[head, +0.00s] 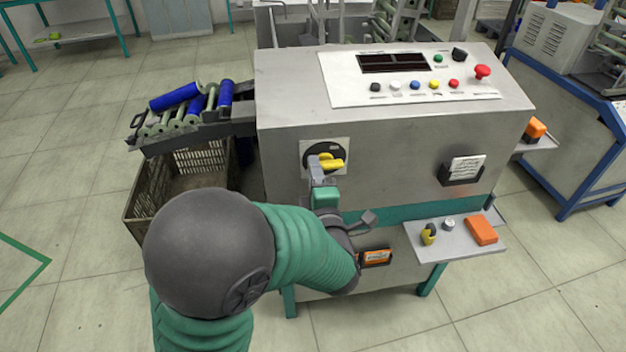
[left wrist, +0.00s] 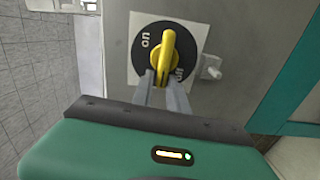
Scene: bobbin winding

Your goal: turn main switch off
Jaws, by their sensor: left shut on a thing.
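The main switch is a yellow handle (head: 329,162) on a round black dial, set in a light square plate on the front of the grey machine. In the head view the handle lies roughly level. In the left wrist view the yellow handle (left wrist: 169,48) stands upright on the dial (left wrist: 147,52), with "on" printed at the left and a partly covered label at the lower right. My left gripper (head: 318,170) is at the dial, shut on the handle; its fingers (left wrist: 165,83) meet the handle's lower end in the left wrist view. My right gripper is not in view.
The machine's control panel (head: 345,95) with coloured buttons and a red knob is above the switch. A small shelf (head: 455,248) with an orange box sticks out at the lower right. A bobbin rack (head: 165,140) and a crate (head: 150,185) stand at the left.

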